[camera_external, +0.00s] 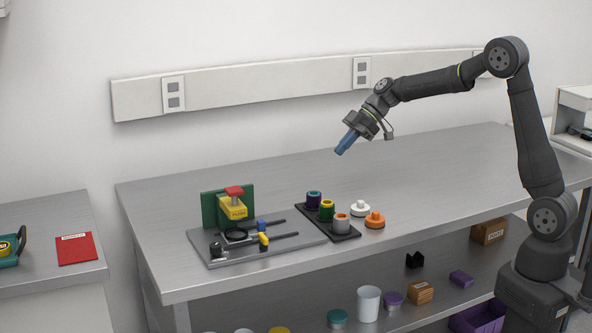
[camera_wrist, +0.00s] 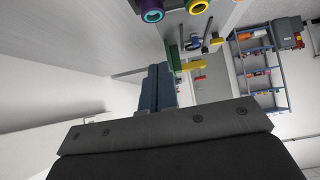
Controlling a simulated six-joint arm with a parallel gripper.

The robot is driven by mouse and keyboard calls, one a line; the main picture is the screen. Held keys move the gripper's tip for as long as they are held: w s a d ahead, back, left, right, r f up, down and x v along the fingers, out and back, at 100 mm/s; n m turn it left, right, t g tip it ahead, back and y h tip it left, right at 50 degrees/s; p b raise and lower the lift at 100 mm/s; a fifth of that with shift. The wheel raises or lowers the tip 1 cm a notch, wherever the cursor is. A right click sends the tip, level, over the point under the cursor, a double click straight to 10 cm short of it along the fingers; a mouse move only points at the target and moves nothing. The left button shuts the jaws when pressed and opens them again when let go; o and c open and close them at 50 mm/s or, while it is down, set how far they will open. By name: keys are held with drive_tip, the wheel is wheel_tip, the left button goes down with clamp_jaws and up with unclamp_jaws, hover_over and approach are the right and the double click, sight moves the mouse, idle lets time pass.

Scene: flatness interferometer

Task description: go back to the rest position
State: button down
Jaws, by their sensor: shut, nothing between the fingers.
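My gripper (camera_external: 343,146) is raised above the table's back half in the external view, with blue fingers angled down to the left. The fingers are shut together with nothing between them. In the wrist view the blue fingers (camera_wrist: 157,88) point up the picture. The interferometer (camera_external: 240,240) is a grey plate with a green upright, a yellow head, a red top and black rails. It stands at the left of the table, below and left of my gripper and apart from it. It also shows in the wrist view (camera_wrist: 190,65), partly behind the fingers.
A black tray (camera_external: 344,236) holds purple, green and grey cylinders. White (camera_external: 360,210) and orange (camera_external: 375,220) knobbed pieces stand beside it. The table's right and back areas (camera_external: 440,160) are clear. A wall rail (camera_external: 240,84) with sockets runs behind. A red sheet (camera_external: 77,249) lies on the left bench.

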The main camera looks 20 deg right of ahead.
drive_tip(key=x, duration=0.9)
drive_tip(key=v, duration=0.5)
drive_tip(key=shift+s+r, duration=0.15)
drive_tip(key=shift+r, duration=0.3)
drive_tip(key=shift+a+f, duration=0.1)
